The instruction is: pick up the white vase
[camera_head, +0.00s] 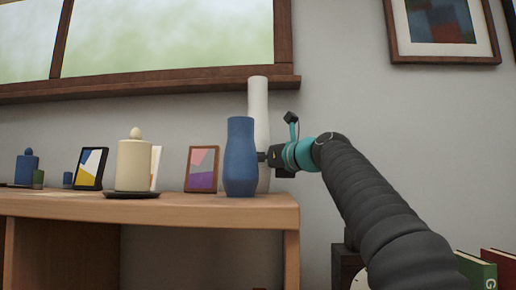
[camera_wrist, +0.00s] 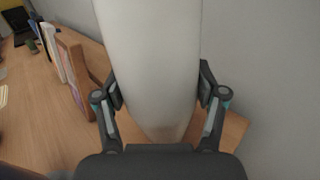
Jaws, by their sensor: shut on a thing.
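The white vase (camera_head: 259,110) is tall and stands upright at the right end of the wooden table (camera_head: 150,212), partly hidden behind a blue vase in the head view. In the wrist view the white vase (camera_wrist: 150,60) fills the middle, between the two fingers. My gripper (camera_head: 268,157) reaches in from the right at about the vase's lower half. In the wrist view my gripper (camera_wrist: 160,90) has a finger on each side of the vase and is shut on it. I cannot tell whether the vase's base touches the table.
The blue vase (camera_head: 240,158) stands close in front of the white vase. Picture frames (camera_head: 201,169), a cream jar (camera_head: 134,165) on a dark plate and small blue and green items stand to the left. A window sill (camera_head: 150,90) is above. Green and red books (camera_head: 476,270) are at lower right.

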